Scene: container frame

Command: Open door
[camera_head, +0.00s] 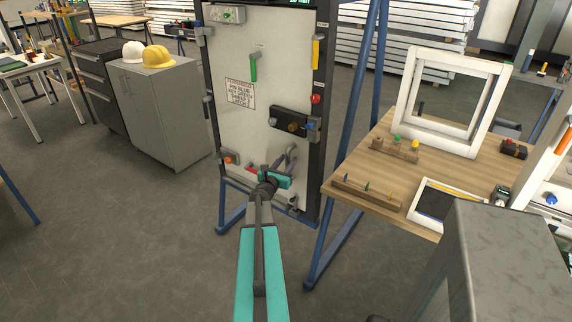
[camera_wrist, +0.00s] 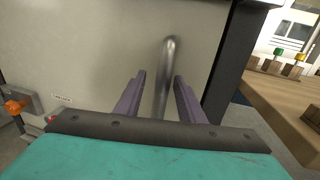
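The door (camera_head: 280,75) is a pale upright panel in a dark frame on blue legs. It looks closed. It carries a green handle (camera_head: 253,66), a yellow handle (camera_head: 316,52), a red knob (camera_head: 315,99), a dark latch block (camera_head: 293,124) and a printed notice (camera_head: 240,93). A curved metal handle (camera_wrist: 168,75) sits low on the door. My gripper (camera_wrist: 159,76) is at this handle, with one purple finger on each side of it. A gap shows on the left of the bar, so the fingers look open. The head view partly hides this contact behind my gripper (camera_head: 286,168).
A wooden table (camera_head: 358,152) with a white frame (camera_head: 407,100) and small peg blocks stands right of the door. A grey cabinet (camera_head: 168,110) with helmets stands at left. A blue leg (camera_head: 335,225) stands between door and table. Floor in front is clear at left.

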